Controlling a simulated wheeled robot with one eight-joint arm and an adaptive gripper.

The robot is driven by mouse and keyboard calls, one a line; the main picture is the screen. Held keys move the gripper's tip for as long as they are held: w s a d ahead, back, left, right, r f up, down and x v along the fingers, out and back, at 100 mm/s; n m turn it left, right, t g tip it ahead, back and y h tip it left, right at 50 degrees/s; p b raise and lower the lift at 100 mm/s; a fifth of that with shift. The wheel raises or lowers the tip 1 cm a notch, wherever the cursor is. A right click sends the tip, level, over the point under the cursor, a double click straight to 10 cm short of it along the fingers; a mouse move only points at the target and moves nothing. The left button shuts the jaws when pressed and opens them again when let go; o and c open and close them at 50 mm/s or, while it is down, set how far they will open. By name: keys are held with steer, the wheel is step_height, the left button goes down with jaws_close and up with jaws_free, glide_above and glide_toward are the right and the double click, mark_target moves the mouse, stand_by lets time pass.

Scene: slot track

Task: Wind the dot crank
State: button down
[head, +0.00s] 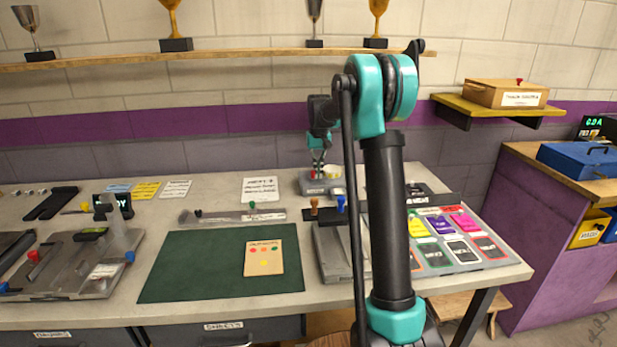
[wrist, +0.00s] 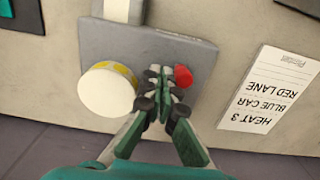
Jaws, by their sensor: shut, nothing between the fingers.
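A grey device (head: 322,186) stands at the back of the table; it also shows in the wrist view (wrist: 128,45). It carries a cream drum with a yellow patterned rim (wrist: 107,90) and a red knob (wrist: 183,76). No dot label is readable on it, so I cannot tell for sure that it is the dot crank. My gripper (head: 318,160) is above the device. In the wrist view, my gripper (wrist: 160,75) is shut and empty, with its tips between drum and knob, close beside the knob. I cannot tell whether they touch it. The fingers hide part of the device.
A Heat 3 card (wrist: 268,88) lies beside the device. A green mat (head: 190,265) with an orange card (head: 264,258) covers the middle front. A grey track fixture (head: 80,265) stands left, a tray of coloured cards (head: 450,240) right. The wall is close behind the device.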

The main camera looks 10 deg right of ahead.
steer(key=shift+s+a, duration=0.15)
steer(key=shift+s, duration=0.1)
steer(key=shift+a, duration=0.1)
steer(key=shift+s+a, duration=0.3)
steer(key=shift+a, duration=0.1)
steer(key=shift+a, duration=0.15)
stand_by(0.4)
steer(key=shift+w+d, duration=0.1)
steer(key=shift+d, duration=0.25)
step_height(320, 180, up, 7)
stand_by(1.0)
